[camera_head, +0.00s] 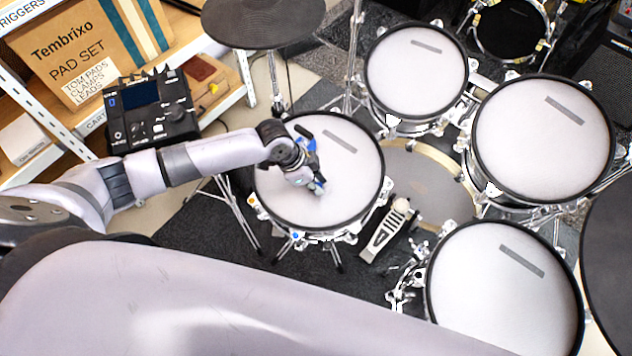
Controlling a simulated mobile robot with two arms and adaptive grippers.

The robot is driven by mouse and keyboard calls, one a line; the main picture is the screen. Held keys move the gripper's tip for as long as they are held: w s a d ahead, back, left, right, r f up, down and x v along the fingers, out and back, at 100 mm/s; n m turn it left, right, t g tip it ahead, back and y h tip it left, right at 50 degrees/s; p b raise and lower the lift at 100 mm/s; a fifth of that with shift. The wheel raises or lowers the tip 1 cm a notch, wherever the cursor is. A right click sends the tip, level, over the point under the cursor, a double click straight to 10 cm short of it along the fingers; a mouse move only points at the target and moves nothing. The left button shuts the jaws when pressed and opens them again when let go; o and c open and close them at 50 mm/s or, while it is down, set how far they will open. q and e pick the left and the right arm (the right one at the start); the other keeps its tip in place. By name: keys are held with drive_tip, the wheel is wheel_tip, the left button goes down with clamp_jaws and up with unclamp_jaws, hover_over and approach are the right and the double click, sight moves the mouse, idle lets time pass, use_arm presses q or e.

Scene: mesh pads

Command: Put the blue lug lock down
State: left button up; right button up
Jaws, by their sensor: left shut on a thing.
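My left gripper (319,189) is over the white mesh head of the snare pad (290,180), low above it or at its surface; I cannot tell which. It is shut on a small blue piece, the blue lug lock (317,185), which shows at the fingertips and is mostly hidden by them. Another small blue spot (295,236) shows on the near rim of the same pad, with small yellowish pieces along the rim to its left. My right gripper is not in view.
Two tom pads (415,75) (540,130) stand to the right, and a floor tom pad (500,300) is at the lower right. A dark cymbal pad (262,22) hangs behind the snare. A drum module (150,115) stands left. A pedal (390,230) is on the floor.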

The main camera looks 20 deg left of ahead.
use_arm(q)
drive_tip(key=shift+f, duration=0.2)
drive_tip(key=o, duration=0.7)
drive_tip(key=shift+r, duration=0.1)
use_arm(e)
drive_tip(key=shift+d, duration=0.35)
use_arm(q)
drive_tip(key=shift+o, duration=0.2)
drive_tip(key=shift+r, duration=0.3)
drive_tip(key=p+v, duration=0.1)
drive_tip(key=v, duration=1)
drive_tip(key=shift+a+r, duration=0.2)
drive_tip(key=shift+r, duration=0.1)
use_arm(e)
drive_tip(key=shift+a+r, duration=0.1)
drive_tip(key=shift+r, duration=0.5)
